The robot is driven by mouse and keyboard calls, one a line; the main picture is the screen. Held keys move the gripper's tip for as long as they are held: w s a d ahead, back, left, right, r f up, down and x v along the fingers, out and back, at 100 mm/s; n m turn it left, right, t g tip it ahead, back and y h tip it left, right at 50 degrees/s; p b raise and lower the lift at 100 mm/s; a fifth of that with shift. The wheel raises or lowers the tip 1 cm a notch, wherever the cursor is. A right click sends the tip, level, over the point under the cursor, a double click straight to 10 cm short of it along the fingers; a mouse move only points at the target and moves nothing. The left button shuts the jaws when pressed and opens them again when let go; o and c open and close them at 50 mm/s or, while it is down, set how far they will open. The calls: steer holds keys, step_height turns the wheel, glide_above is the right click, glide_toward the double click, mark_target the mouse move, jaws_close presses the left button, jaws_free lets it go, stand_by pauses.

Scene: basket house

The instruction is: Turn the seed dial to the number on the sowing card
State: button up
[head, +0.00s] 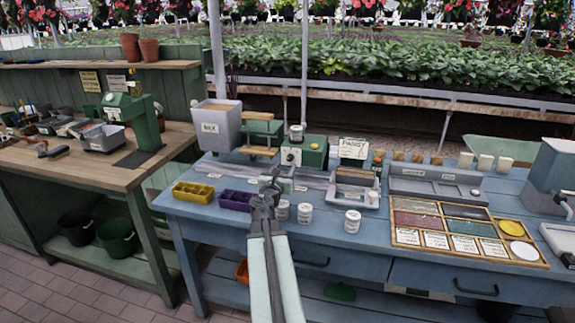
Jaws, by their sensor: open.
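A green box (312,153) stands at the back of the blue table, with a small round pale knob (290,157) on its front that looks like the seed dial; its marks are too small to read. A white card (354,148) stands to its right with a word like "PANSY"; any number on it is too small to read. My gripper (271,179) is open and empty over the table, in front of and a little left of the green box, apart from the knob. My arm rises from the bottom middle.
White pots (305,212) stand right of my gripper. A purple tray (237,200) and a yellow tray (193,193) lie left. A grey bin (216,126) stands at back left. A wooden seed tray (463,229) fills the right. The front strip of table is mostly clear.

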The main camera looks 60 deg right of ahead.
mark_target(291, 159)
steer(key=x, duration=0.6)
steer(key=shift+a, duration=0.1)
jaws_close()
steer(key=shift+s+a, duration=0.1)
steer(key=shift+a, duration=0.25)
steer(key=shift+d, duration=0.3)
steer(key=shift+m, duration=0.4)
steer(key=m, duration=0.4)
steer(key=shift+d+m, duration=0.1)
steer(key=shift+m, duration=0.2)
steer(key=shift+s+m, duration=0.1)
steer(key=shift+m, duration=1.5)
